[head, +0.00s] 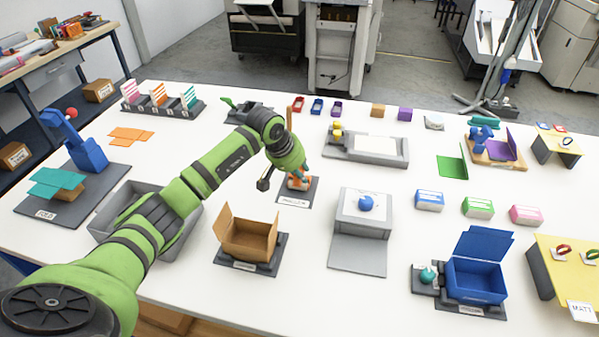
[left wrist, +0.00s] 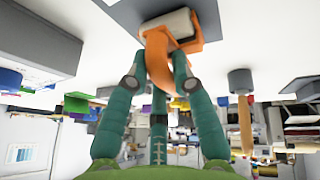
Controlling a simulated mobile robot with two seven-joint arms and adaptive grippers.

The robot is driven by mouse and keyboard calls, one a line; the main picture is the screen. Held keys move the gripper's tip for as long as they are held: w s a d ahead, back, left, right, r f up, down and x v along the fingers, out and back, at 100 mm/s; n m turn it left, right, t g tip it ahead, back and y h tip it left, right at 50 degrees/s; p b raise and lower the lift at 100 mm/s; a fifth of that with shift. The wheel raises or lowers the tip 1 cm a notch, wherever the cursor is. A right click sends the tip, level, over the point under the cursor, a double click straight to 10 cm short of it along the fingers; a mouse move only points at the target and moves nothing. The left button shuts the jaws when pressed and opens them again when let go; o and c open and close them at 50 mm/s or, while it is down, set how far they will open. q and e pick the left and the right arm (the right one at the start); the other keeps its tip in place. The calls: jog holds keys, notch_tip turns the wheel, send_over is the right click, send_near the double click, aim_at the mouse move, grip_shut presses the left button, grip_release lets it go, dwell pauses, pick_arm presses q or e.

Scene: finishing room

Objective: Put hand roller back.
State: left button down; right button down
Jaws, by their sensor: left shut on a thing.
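The hand roller (head: 299,184) has an orange frame and a pale roller. In the left wrist view the roller (left wrist: 168,28) is at the top, with its orange handle between my fingers. My left gripper (head: 300,172) reaches down from the left and is shut on that handle; its teal fingers also show in the left wrist view (left wrist: 160,80). The hand roller is over a dark mat (head: 311,186) with a white label at its front edge. Whether it touches the mat, I cannot tell. My right gripper is not in view.
An open cardboard box (head: 249,238) is left in front, and a grey sloped stand (head: 360,236) with a blue ball is to the right. A grey tray (head: 190,226) lies partly under my arm. An upright wooden handle (head: 290,117) is close behind my wrist.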

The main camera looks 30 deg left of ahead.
pick_arm(q)
jog(key=shift+s+f+b, duration=0.3)
jog(key=shift+f+b, duration=0.05)
jog(key=shift+f, duration=0.2)
jog(key=c, duration=1.1)
grip_release()
jog(key=shift+d+f, duration=0.1)
jog(key=shift+f, duration=0.05)
jog(key=shift+o, duration=0.2)
jog(key=shift+w, duration=0.1)
jog(key=shift+w+r, duration=0.1)
jog(key=shift+r, duration=0.1)
jog(key=shift+r+p, duration=0.45)
jog(key=shift+p, duration=0.25)
jog(key=shift+r+p, duration=0.45)
jog(key=shift+p, duration=0.15)
jog(key=shift+s+a+r+b, duration=0.35)
jog(key=shift+r+b, duration=0.2)
jog(key=shift+b, duration=0.25)
jog(key=b+v, duration=0.2)
jog(key=v, duration=0.8)
jog(key=shift+r, duration=0.15)
